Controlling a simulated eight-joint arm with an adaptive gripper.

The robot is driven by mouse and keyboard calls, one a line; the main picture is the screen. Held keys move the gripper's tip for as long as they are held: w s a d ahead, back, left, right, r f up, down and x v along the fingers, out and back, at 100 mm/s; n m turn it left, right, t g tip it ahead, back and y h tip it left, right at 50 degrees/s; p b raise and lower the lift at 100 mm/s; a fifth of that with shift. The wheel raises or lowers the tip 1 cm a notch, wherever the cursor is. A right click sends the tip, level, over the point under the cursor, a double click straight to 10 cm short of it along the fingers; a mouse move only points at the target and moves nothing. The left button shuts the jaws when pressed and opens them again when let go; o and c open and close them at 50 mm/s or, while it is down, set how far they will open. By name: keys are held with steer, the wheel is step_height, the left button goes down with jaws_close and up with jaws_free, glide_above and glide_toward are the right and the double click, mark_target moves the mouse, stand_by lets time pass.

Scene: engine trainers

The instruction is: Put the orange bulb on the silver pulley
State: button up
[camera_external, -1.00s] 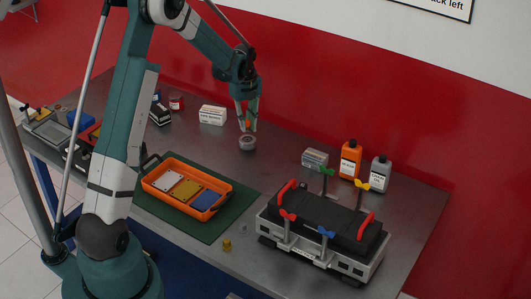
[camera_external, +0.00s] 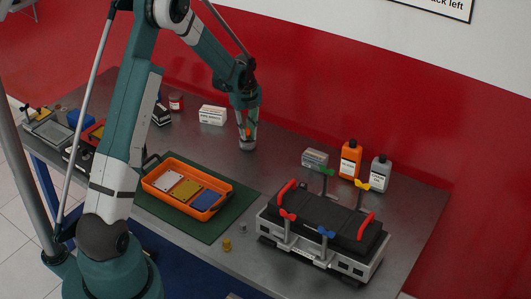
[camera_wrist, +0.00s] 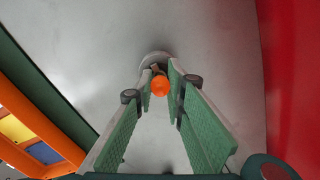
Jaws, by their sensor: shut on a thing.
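My gripper (camera_external: 247,135) points down and is shut on the orange bulb (camera_external: 247,131). In the wrist view the bulb (camera_wrist: 160,86) shows between the far ends of the two green fingers (camera_wrist: 160,80). The silver pulley (camera_external: 247,146) lies on the metal table right below the fingertips. In the wrist view the pulley's rim (camera_wrist: 153,57) shows just beyond the fingertips, and the fingers hide part of it. I cannot tell whether the bulb touches the pulley.
An orange tray (camera_external: 160,189) with coloured plates lies on a green mat to the left front. A white box (camera_external: 212,115) stands left behind the pulley. A black engine block (camera_external: 325,215), an orange bottle (camera_external: 350,160) and a grey bottle (camera_external: 380,174) are to the right.

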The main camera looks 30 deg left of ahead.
steer(key=shift+f, duration=0.15)
steer(key=o, duration=0.7)
steer(key=shift+r, duration=0.2)
step_height(320, 180, up, 12)
steer(key=shift+s+p, duration=0.15)
steer(key=shift+p, duration=0.25)
stand_by(0.9)
